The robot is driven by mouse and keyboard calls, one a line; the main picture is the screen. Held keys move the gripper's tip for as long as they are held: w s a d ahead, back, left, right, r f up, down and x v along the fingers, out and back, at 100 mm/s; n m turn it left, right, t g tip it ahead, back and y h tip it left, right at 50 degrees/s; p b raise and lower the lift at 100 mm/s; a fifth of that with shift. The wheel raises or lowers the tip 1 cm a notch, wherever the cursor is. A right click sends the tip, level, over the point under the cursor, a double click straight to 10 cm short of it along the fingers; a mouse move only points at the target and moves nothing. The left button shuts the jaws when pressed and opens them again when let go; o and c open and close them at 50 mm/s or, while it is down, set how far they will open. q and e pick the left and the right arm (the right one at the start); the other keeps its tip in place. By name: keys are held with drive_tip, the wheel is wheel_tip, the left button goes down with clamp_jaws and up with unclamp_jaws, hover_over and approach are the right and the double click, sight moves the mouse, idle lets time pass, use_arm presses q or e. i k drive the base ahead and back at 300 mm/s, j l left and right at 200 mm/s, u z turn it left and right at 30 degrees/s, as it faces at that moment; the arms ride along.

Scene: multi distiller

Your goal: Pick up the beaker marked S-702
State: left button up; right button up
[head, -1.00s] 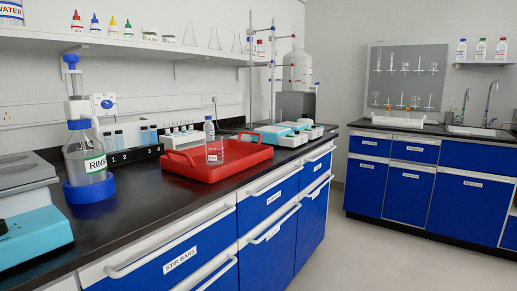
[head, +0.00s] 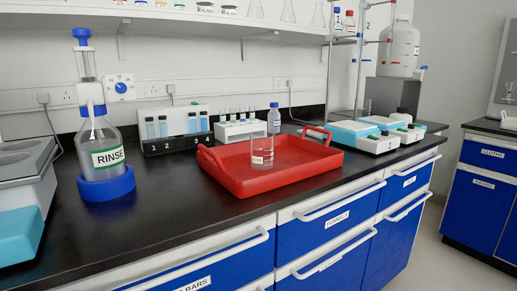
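A clear glass beaker (head: 262,152) stands upright in the red tray (head: 308,174) on the black bench. It has a small white label whose text is too small to read. Neither of my grippers is in view.
A RINSE bottle (head: 109,151) in a blue base stands left of the tray. A rack of numbered vials (head: 176,129), a white tube rack (head: 238,130) and a blue-capped bottle (head: 274,118) stand behind it. White and blue hotplates (head: 372,134) stand to the right. The bench front left of the tray is clear.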

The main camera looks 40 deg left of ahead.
sight(262, 143)
drive_tip(key=i+u, duration=0.15)
drive_tip(key=u, duration=0.25)
drive_tip(key=i+j+u, duration=0.1)
drive_tip(key=u, duration=0.3)
drive_tip(key=i+u, duration=0.25)
drive_tip(key=u, duration=0.15)
drive_tip(key=i+l+u, duration=0.1)
drive_tip(key=u, duration=0.25)
